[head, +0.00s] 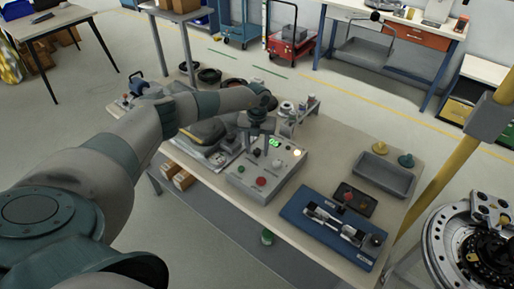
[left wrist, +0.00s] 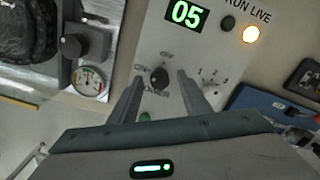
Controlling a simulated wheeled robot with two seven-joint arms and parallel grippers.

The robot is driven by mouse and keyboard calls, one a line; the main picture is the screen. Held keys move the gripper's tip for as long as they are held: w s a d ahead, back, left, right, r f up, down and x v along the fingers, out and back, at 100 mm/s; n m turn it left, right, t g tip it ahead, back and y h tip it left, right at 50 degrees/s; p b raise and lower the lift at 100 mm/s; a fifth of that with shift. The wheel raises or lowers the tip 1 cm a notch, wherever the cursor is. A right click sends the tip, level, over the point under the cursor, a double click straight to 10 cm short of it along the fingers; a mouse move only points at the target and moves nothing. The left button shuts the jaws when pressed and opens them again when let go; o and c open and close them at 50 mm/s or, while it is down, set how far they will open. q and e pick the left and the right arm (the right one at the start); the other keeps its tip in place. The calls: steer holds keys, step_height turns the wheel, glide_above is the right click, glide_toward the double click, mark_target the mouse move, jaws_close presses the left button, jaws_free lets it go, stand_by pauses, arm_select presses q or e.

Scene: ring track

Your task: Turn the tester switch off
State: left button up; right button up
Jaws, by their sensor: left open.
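The tester (head: 243,183) is a grey box on the workbench with a lit green display, which reads 05 in the left wrist view (left wrist: 187,15). The black power switch (left wrist: 160,77) is a round knob with small labels at its left and top; its exact pointing direction is hard to tell. The LIVE lamp (left wrist: 250,34) glows and the RUN lamp (left wrist: 227,24) is dark. My left gripper (head: 257,131) is over the tester's panel. Its open fingers lie either side of the switch in the wrist view; contact cannot be told. My right gripper is not in view.
A smaller dial (left wrist: 209,85) with numbers sits right of the switch.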

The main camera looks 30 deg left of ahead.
arm_select(q)
steer(key=c, duration=1)
steer(key=shift+c, duration=0.2)
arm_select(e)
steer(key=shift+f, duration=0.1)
